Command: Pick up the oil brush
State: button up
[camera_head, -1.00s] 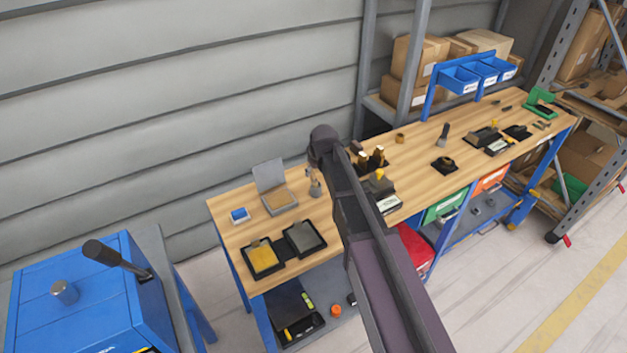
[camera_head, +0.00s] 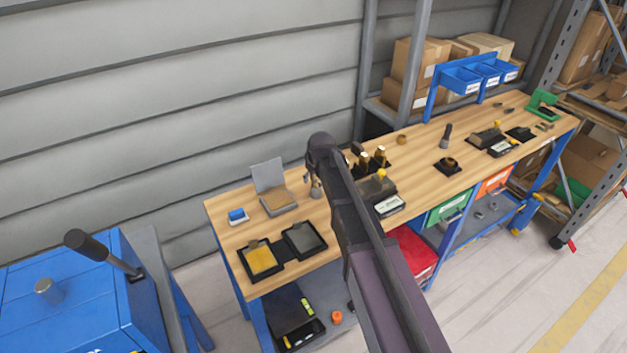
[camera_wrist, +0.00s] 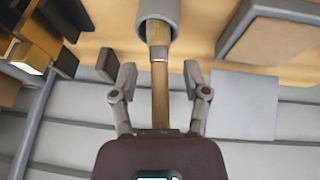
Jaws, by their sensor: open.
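The oil brush (camera_wrist: 159,92) has a wooden handle with a metal band. In the wrist view it stands in a round grey cup (camera_wrist: 171,10) and its handle runs back between my fingers. My gripper (camera_wrist: 160,76) is open, with one finger on each side of the handle and a visible gap to each. The brush's bristle end is hidden inside the cup. In the head view the cup (camera_head: 316,190) stands on the wooden workbench (camera_head: 222,207), just below my wrist; the brush itself is hard to make out there.
A grey box with a raised lid (camera_head: 278,203) stands left of the cup. Dark trays (camera_head: 303,240) lie in front, and a black holder with brass-coloured pieces (camera_head: 378,160) stands to the right. A grey wall is behind the bench.

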grip_shut()
jog(key=shift+r, duration=0.25)
dwell(0.4)
notch_tip(320, 180, up, 10)
jog(key=p, duration=1)
jog(key=shift+f, duration=0.2)
dwell(0.4)
